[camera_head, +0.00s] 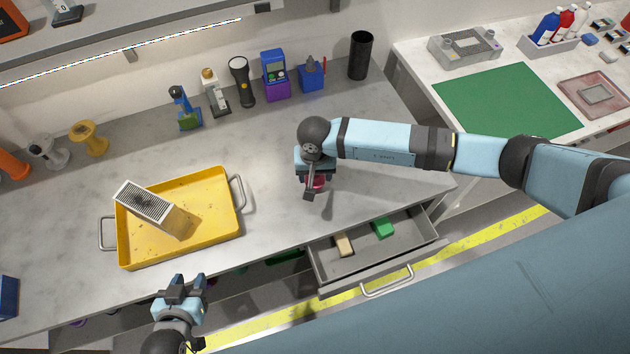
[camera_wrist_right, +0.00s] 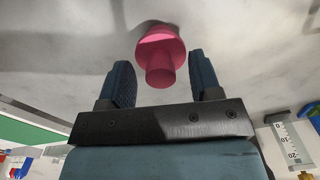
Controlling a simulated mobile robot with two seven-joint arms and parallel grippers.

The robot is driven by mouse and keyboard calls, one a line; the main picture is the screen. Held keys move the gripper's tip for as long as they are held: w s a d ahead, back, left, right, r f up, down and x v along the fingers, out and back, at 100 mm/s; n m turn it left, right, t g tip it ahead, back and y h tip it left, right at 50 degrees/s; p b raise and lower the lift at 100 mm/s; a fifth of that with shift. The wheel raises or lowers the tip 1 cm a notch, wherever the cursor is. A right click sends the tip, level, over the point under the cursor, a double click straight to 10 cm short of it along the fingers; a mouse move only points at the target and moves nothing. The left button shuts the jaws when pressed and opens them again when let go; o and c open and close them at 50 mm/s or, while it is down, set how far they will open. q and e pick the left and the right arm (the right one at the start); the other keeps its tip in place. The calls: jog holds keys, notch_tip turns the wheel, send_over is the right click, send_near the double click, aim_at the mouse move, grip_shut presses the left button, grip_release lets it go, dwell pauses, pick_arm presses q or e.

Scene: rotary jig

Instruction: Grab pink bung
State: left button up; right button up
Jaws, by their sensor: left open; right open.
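The pink bung (camera_wrist_right: 160,52) stands on the grey worktop, a wide round part with a narrower round stub. In the right wrist view it lies between and just beyond the fingertips of my open right gripper (camera_wrist_right: 158,80), with space on both sides. In the head view only part of the bung (camera_head: 317,182) shows, beneath my right gripper (camera_head: 314,185), which points down over it. My left gripper (camera_head: 186,284) is open and empty near the worktop's front edge, below the yellow tray.
A yellow tray (camera_head: 216,234) with a box-like grater (camera_head: 146,202) stands at the left. An open drawer (camera_head: 325,268) holding a green block (camera_head: 383,228) and a tan block (camera_head: 344,244) juts out in front.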

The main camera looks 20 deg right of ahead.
jog(key=shift+f, duration=0.5)
jog(key=c, duration=1)
jog(key=shift+r, duration=0.15)
